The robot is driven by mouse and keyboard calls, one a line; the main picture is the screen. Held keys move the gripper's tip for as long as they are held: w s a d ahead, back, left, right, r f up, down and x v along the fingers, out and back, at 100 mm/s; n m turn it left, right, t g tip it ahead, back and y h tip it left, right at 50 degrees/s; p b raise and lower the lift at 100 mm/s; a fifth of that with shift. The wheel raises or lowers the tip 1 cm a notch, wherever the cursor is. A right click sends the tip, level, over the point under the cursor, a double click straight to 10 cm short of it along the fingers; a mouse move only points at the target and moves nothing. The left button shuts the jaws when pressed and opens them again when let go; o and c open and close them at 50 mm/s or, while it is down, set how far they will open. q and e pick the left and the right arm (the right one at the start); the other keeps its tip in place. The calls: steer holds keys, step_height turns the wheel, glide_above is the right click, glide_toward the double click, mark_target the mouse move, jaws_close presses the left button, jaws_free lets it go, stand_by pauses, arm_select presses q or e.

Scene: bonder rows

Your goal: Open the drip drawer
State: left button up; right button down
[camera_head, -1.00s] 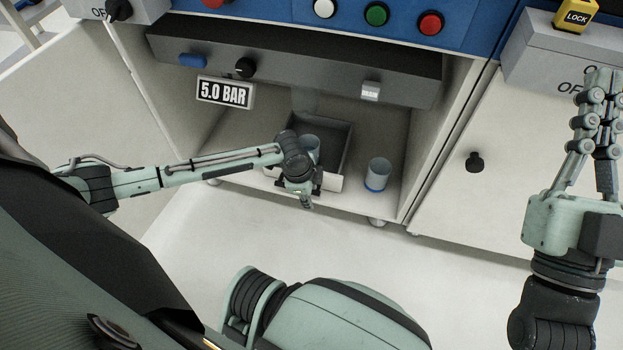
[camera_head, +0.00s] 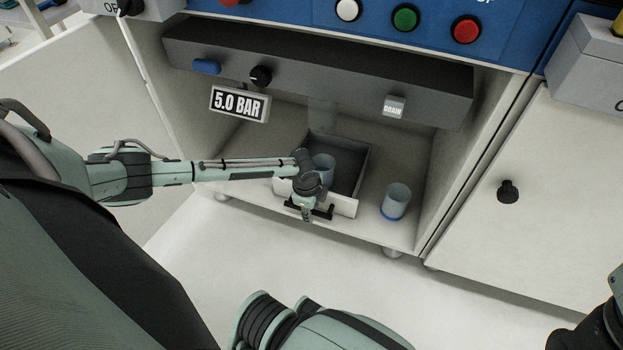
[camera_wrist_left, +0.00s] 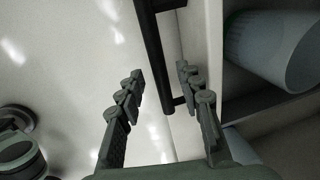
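The drip drawer (camera_head: 345,206) is a dark-lined box with a white front, low inside the cabinet bay. It stands pulled out, its inside visible from above. A pale cup (camera_head: 323,168) stands inside it, partly hidden by my left wrist. The drawer's black handle (camera_head: 324,213) also shows in the left wrist view (camera_wrist_left: 154,45). My left gripper (camera_head: 306,213) is at the handle. In the left wrist view its two fingers (camera_wrist_left: 160,72) are apart, one on each side of the handle bar, with gaps visible. My right gripper is out of view.
A second cup (camera_head: 396,200) with a blue base stands on the bay floor right of the drawer. A dark panel (camera_head: 320,75) with a 5.0 BAR sign (camera_head: 240,103) hangs above. A closed cabinet door (camera_head: 530,170) is at right. The floor in front is clear.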

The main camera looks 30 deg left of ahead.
arm_select(q)
jaws_close()
steer(key=shift+s, duration=0.1)
stand_by(0.4)
